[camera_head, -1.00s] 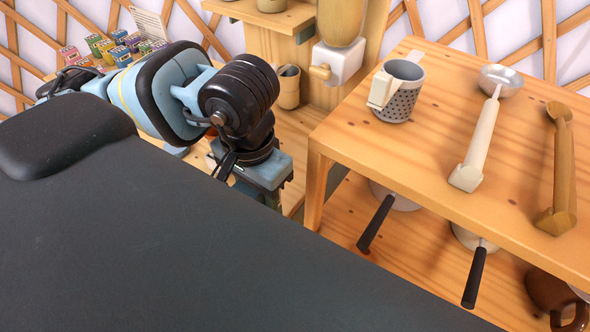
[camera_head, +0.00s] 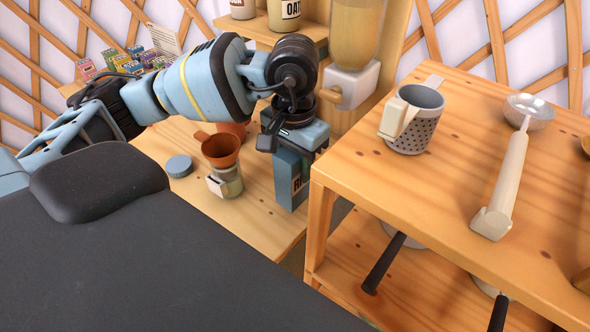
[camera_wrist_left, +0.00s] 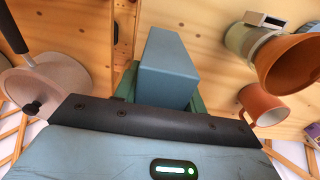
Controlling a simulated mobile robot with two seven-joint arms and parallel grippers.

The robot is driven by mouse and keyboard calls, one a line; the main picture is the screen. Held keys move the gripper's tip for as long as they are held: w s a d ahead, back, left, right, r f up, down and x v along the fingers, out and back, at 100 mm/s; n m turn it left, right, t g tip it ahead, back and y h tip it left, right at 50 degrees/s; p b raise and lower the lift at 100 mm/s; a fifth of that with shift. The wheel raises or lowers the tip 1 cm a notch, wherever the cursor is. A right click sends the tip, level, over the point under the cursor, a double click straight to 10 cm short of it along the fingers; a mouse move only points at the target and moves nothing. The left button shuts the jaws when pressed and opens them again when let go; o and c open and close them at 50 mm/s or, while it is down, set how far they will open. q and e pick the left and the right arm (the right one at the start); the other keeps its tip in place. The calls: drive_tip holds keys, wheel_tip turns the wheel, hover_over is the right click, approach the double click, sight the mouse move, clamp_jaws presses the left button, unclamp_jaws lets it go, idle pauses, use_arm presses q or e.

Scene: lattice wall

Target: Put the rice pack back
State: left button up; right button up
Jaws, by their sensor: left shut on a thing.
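In the left wrist view the pack (camera_wrist_left: 167,62) shows as a plain blue box between the green fingers of my left gripper (camera_wrist_left: 158,95). I cannot tell whether its bottom touches the counter. My right gripper is not in view.
A jar (camera_head: 226,182) with an orange funnel (camera_head: 221,149) and a blue-grey lid (camera_head: 179,166) stand left of the pack. The taller wooden table (camera_head: 450,150) is close on the right, holding a grater cup (camera_head: 415,118) and a ladle (camera_head: 510,170). A dispenser (camera_head: 350,80) stands behind.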

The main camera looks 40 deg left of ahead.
use_arm(q)
drive_tip(key=shift+w+a, duration=0.1)
drive_tip(key=shift+w, duration=0.5)
drive_tip(key=shift+f+p, duration=0.35)
drive_tip(key=shift+f, duration=1.45)
drive_tip(key=shift+f, duration=0.15)
drive_tip(key=o, duration=1.1)
drive_tip(key=shift+c, duration=0.2)
wheel_tip(320, 180, up, 12)
drive_tip(key=shift+r+b, duration=0.15)
drive_tip(key=shift+b, duration=0.15)
